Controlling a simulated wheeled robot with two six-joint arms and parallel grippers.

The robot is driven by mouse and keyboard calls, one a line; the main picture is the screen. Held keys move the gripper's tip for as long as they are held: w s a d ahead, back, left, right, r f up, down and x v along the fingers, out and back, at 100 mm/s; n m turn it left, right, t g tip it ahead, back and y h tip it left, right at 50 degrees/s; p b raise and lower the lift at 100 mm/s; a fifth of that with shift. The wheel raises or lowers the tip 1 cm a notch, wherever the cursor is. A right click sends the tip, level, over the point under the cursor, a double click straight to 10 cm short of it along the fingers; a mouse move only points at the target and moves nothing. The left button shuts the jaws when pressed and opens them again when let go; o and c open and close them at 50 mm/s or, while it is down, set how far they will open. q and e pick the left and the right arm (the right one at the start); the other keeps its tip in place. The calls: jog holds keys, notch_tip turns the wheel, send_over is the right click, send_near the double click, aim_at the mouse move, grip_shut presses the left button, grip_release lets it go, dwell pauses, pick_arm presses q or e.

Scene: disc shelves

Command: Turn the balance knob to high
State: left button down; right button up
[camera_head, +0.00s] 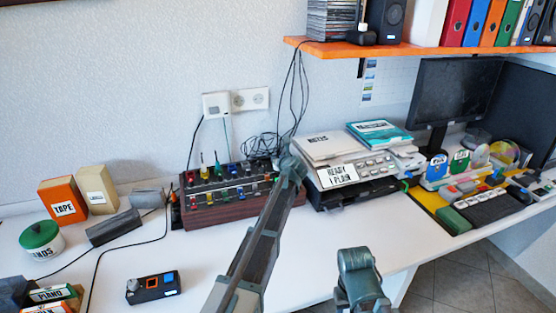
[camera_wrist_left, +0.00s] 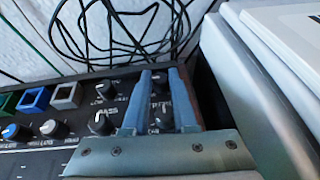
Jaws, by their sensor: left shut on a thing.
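A mixer-like box (camera_head: 222,214) with a dark top and wooden sides stands against the wall, with rows of coloured blocks and small knobs. My left gripper (camera_wrist_left: 161,78) is at the box's right end, its two blue-grey fingers down on the panel and shut on a small dark knob (camera_wrist_left: 162,117), partly hidden between them. I cannot read its full label or its pointer. A knob labelled BASS (camera_wrist_left: 101,123) is just left of the fingers. In the head view my left wrist hides the fingers.
A grey device (camera_head: 345,170) stands close to the right of the box. Loose black cables (camera_wrist_left: 110,30) lie behind it. A small black device (camera_head: 153,288) with a knob sits at the front left. The table in front of the box is mostly clear.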

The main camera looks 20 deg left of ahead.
dwell(0.3)
pick_arm(q)
jog(key=c, duration=1)
grip_release()
jog(key=p+v, duration=0.5)
jog(key=v, duration=0.8)
jog(key=shift+a, duration=0.2)
jog(key=shift+s+d, duration=0.25)
jog(key=shift+s, duration=0.2)
